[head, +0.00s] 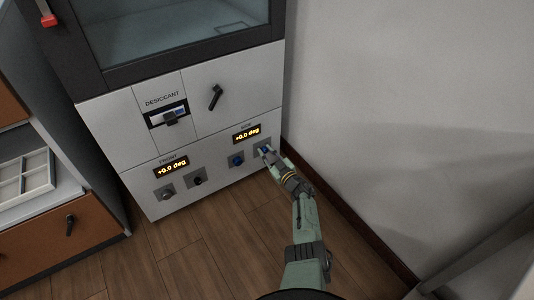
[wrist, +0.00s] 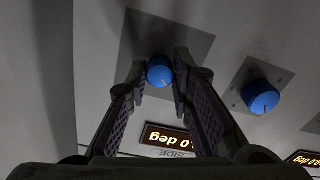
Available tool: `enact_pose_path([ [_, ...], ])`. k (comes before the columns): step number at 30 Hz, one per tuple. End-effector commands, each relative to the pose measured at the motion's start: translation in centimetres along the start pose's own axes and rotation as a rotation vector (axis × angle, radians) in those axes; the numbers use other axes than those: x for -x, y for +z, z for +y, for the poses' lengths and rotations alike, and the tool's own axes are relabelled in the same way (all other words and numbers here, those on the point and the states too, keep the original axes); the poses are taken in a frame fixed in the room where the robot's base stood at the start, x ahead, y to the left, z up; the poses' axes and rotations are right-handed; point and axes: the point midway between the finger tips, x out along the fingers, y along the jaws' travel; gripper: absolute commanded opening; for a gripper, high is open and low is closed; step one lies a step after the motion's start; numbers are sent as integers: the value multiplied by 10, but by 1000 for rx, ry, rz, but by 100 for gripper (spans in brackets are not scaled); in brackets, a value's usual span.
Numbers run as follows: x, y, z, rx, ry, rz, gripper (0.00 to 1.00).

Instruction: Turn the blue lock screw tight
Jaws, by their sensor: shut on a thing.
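The smaller, round blue lock screw (wrist: 160,72) sits on a grey square plate between the fingertips of my gripper (wrist: 158,78) in the wrist view. My gripper is shut on it, one finger at each side. In the head view my gripper (head: 266,151) reaches the right end of the cabinet's lower panel and mostly covers the screw. A second, larger blue knob (wrist: 260,97) stands apart on its own plate, to the left in the head view (head: 236,160). A lit display labelled SIDE (head: 246,134) above the two blue parts reads +0.0 deg.
To the left are a FRONT display (head: 171,168) reading +0.0 deg, a grey knob (head: 167,193) and a black knob (head: 198,180). Above are a desiccant drawer (head: 168,116) and a black handle (head: 215,97). The wall (head: 400,110) stands right of the cabinet.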

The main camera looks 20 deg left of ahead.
Motion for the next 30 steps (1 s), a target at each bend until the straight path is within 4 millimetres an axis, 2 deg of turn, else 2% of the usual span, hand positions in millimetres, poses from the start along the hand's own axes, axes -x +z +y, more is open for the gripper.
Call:
enact_pose_path([
  [8, 0, 0, 0, -39, 0, 0, 0],
  [13, 0, -1, 0, -124, -1, 0, 0],
  [30, 0, 0, 1, -641, -1, 0, 0],
])
